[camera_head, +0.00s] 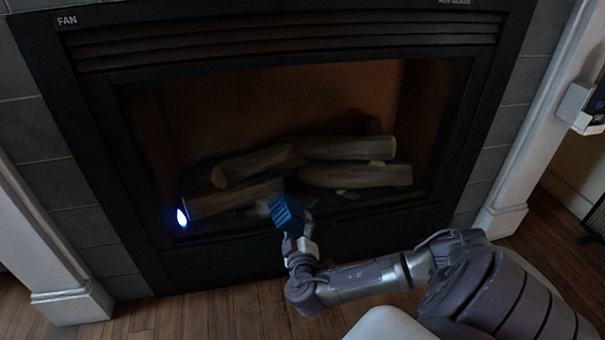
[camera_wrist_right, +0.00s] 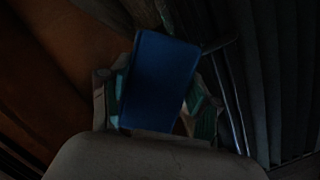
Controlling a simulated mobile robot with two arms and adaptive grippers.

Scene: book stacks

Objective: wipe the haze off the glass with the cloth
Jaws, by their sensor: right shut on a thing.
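The glass (camera_head: 300,110) is the front pane of a black-framed fireplace in the head view. Logs show through it, and I cannot clearly tell where haze lies. My right gripper (camera_head: 297,232) is in front of the lower middle of the pane, shut on a blue cloth (camera_head: 289,211). The cloth looks like a folded block and is at or close to the glass; contact cannot be told. In the dark right wrist view the cloth (camera_wrist_right: 160,80) sits between the fingers of the right gripper (camera_wrist_right: 160,105). My left gripper is not in view.
Several logs (camera_head: 355,174) lie behind the glass, with a small blue-white flame (camera_head: 182,216) at the lower left. White pillars (camera_head: 70,290) flank the grey tile surround. The wooden floor (camera_head: 210,315) in front is clear at the left.

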